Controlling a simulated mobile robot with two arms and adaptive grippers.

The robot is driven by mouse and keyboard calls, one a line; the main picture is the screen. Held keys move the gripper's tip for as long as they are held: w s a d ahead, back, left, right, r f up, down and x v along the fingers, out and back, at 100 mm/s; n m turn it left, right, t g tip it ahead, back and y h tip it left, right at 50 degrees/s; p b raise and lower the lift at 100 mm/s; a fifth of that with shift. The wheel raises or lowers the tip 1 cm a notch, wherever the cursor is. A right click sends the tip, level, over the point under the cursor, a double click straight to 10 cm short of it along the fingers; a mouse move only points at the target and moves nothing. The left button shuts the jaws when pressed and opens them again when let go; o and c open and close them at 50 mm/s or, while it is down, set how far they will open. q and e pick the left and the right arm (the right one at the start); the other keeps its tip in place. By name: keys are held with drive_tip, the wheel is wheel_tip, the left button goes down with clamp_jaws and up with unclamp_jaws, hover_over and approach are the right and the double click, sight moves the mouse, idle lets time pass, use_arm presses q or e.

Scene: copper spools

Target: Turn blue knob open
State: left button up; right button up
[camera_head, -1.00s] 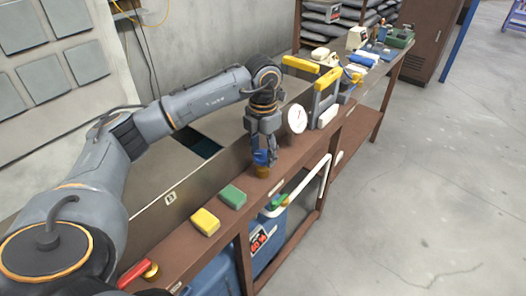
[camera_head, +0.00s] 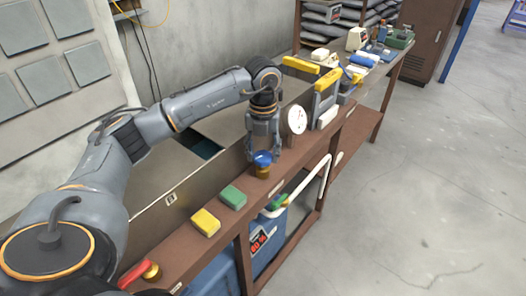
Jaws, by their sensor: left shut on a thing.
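The blue knob (camera_head: 262,157) sits on a brass valve fitting (camera_head: 263,171) on the brown bench ledge, near the centre of the head view. My left gripper (camera_head: 264,157) points straight down over it. Its fingers are on either side of the knob and shut on it. The knob shows between the fingers, and its sides are partly hidden by them. My right gripper is not in view.
A white round gauge (camera_head: 297,120) stands close behind the gripper. Green (camera_head: 233,197) and yellow (camera_head: 206,222) blocks lie nearer on the ledge. A red-handled valve (camera_head: 136,274) is at the lower left.

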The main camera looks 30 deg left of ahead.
sight(263, 155)
use_arm(q)
drive_tip(key=shift+s+f, duration=0.1)
idle(0.4)
drive_tip(key=o, duration=1.2)
drive_tip(key=shift+c, duration=0.2)
drive_tip(key=shift+r, duration=4.05)
drive_tip(key=shift+d+f, duration=0.1)
